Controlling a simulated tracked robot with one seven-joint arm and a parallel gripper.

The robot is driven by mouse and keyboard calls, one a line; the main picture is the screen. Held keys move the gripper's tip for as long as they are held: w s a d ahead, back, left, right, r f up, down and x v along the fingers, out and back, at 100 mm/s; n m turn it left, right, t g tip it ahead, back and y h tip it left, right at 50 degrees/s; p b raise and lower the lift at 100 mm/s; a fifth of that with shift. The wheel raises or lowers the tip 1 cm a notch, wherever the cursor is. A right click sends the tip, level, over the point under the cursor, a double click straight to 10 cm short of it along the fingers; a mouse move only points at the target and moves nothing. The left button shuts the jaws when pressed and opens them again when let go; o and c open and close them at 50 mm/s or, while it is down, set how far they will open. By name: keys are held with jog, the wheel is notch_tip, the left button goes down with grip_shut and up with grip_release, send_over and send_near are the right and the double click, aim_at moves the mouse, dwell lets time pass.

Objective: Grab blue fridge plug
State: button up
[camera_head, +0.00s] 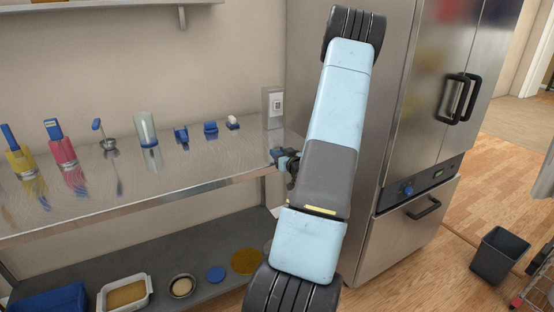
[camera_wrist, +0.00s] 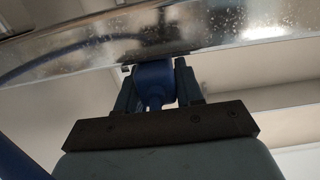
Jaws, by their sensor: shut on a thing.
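The blue fridge plug (camera_wrist: 154,80) is in the wrist view, a rounded blue body between the two fingers of my gripper (camera_wrist: 157,84). The fingers are shut on its sides. It is just below the front edge of the metal counter in that view. A blue cable (camera_wrist: 65,50) curves at the upper left of the same view. In the head view my gripper (camera_head: 285,160) is at the counter's right end, partly hidden by my arm; the plug cannot be made out there.
The metal counter (camera_head: 222,165) holds several blue-topped tools and containers. A wall socket (camera_head: 277,103) is behind its right end. A steel fridge (camera_head: 425,120) stands right of my arm. A lower shelf (camera_head: 70,280) holds trays and lids. A dark bin (camera_head: 500,255) stands on the floor.

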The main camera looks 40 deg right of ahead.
jog(key=shift+c, duration=1.2)
jog(key=shift+r, duration=0.1)
